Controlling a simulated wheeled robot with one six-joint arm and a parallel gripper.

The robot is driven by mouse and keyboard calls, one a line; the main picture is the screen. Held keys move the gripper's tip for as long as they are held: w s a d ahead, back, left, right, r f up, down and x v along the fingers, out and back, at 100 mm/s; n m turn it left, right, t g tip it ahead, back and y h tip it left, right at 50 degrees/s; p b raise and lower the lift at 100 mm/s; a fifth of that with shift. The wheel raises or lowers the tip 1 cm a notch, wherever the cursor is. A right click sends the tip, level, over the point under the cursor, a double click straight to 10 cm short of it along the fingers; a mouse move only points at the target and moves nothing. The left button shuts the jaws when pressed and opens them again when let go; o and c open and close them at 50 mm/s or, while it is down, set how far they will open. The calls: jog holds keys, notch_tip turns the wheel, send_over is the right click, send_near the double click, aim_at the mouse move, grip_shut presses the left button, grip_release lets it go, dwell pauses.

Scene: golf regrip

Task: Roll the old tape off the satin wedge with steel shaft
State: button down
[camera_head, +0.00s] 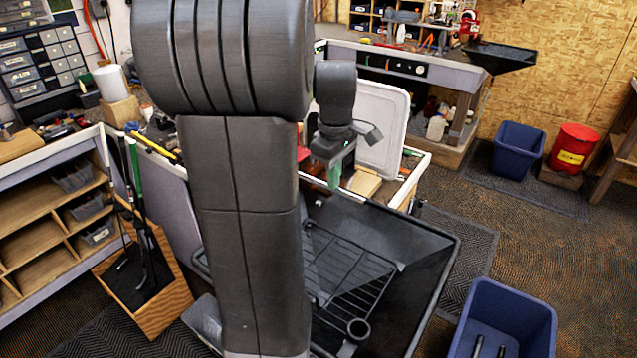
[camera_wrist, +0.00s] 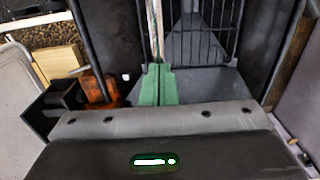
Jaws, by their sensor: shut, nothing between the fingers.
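My gripper (camera_head: 334,176) hangs above the left back part of the black tray, its green fingers pointing down. In the wrist view the green fingers (camera_wrist: 157,72) are together with nothing between them. A thin pale strip with a brownish edge (camera_wrist: 154,25) runs up the picture beyond the fingertips. It may be a taped shaft, but I cannot tell, nor whether the fingers touch it. Clubs (camera_head: 140,215) stand in a wooden box at the left, one with a green grip. I cannot tell which club is the satin wedge. My arm column hides the middle of the scene.
The black tray (camera_head: 437,275) holds a wire rack (camera_head: 345,265). A blue bin (camera_head: 505,310) with dark rods stands at the lower right. A pale upright panel (camera_head: 380,125) is behind my gripper. An orange part (camera_wrist: 97,88) and wood block (camera_wrist: 58,62) lie left of the fingers.

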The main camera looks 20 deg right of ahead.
jog(key=shift+w+a, duration=0.8)
jog(key=shift+w, duration=0.15)
jog(key=shift+w+a, duration=0.1)
jog(key=shift+w+a, duration=1.3)
jog(key=shift+w, duration=0.25)
jog(key=shift+w+a, duration=1.45)
jog(key=shift+w, duration=0.25)
jog(key=shift+w+a, duration=0.1)
jog(key=shift+w+a, duration=1.35)
jog(key=shift+w, duration=0.2)
